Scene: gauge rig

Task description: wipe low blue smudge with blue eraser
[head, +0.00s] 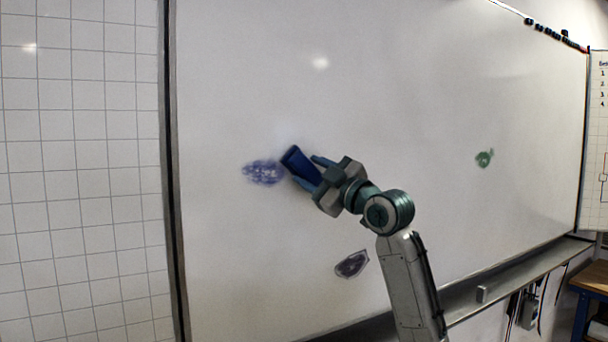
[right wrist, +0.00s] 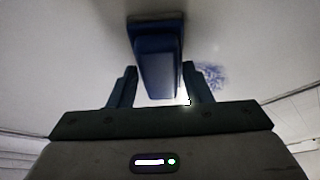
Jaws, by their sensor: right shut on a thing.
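The blue eraser (head: 300,164) is held in my right gripper (head: 308,172), close to the whiteboard (head: 400,80). The right wrist view shows the eraser (right wrist: 157,65) between the two fingers (right wrist: 157,88). A blue-purple smudge (head: 263,172) is on the board just left of the eraser in the head view. It also shows in the right wrist view (right wrist: 212,76), to the right of the fingers. A darker purple-grey smudge (head: 352,264) sits lower on the board. I cannot tell whether the eraser touches the board. My left gripper is not in view.
A green smudge (head: 484,158) is on the right part of the board. White tiles (head: 80,170) cover the wall at left. A blue-legged table (head: 590,285) stands at far right.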

